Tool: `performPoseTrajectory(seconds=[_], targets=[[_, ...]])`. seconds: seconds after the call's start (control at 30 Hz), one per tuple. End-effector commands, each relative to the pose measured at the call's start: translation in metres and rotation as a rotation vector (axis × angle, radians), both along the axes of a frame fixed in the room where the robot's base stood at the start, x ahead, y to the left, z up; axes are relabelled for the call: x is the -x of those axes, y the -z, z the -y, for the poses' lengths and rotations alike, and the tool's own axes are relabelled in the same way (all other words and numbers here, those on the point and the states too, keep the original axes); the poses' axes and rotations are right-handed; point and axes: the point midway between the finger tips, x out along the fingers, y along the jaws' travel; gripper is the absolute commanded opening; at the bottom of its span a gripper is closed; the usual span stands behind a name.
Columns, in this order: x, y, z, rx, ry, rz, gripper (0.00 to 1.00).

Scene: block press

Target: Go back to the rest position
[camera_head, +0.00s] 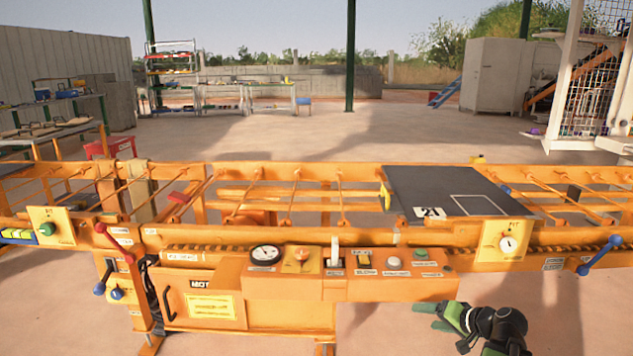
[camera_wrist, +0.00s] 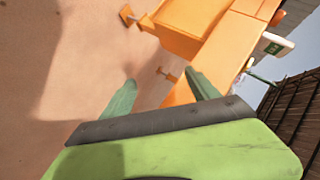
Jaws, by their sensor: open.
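My gripper (camera_head: 428,315) is at the lower right in the head view, in front of the orange machine (camera_head: 300,236) and a little to the right of its control panel. In the wrist view my gripper (camera_wrist: 158,92) shows two green fingers standing apart with nothing between them. It is open and empty, and it touches nothing that I can see. The orange machine also shows beyond the fingers in the wrist view (camera_wrist: 222,45). The rest position itself is not marked in either view.
The control panel (camera_head: 345,287) carries a gauge (camera_head: 265,254), switches and buttons. A dark plate (camera_head: 435,187) lies on the machine's right side. A red lever (camera_head: 115,242) is at left and a blue lever (camera_head: 600,254) at right. Bare floor (camera_head: 480,285) lies in front of the machine.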

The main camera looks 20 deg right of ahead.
Motion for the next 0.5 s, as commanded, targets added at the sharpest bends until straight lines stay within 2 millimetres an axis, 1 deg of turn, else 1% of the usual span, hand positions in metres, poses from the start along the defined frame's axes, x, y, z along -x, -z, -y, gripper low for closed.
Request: performPoseTrajectory(seconds=[0.03, 0.07, 0.1, 0.17, 0.2, 0.3, 0.4, 0.5], targets=[[-0.016, 0.012, -0.043, 0.016, -0.088, -0.072, 0.7], [-0.023, 0.021, -0.068, 0.029, -0.138, -0.123, 0.7], [-0.029, 0.033, -0.101, 0.054, -0.205, -0.191, 0.7], [-0.033, 0.05, -0.148, 0.098, -0.298, -0.295, 0.7], [-0.033, 0.059, -0.176, 0.133, -0.354, -0.36, 0.7], [-0.028, 0.077, -0.233, 0.226, -0.462, -0.499, 0.7], [-0.02, 0.087, -0.273, 0.319, -0.536, -0.605, 0.7], [-0.012, 0.093, -0.304, 0.408, -0.587, -0.684, 0.7]])
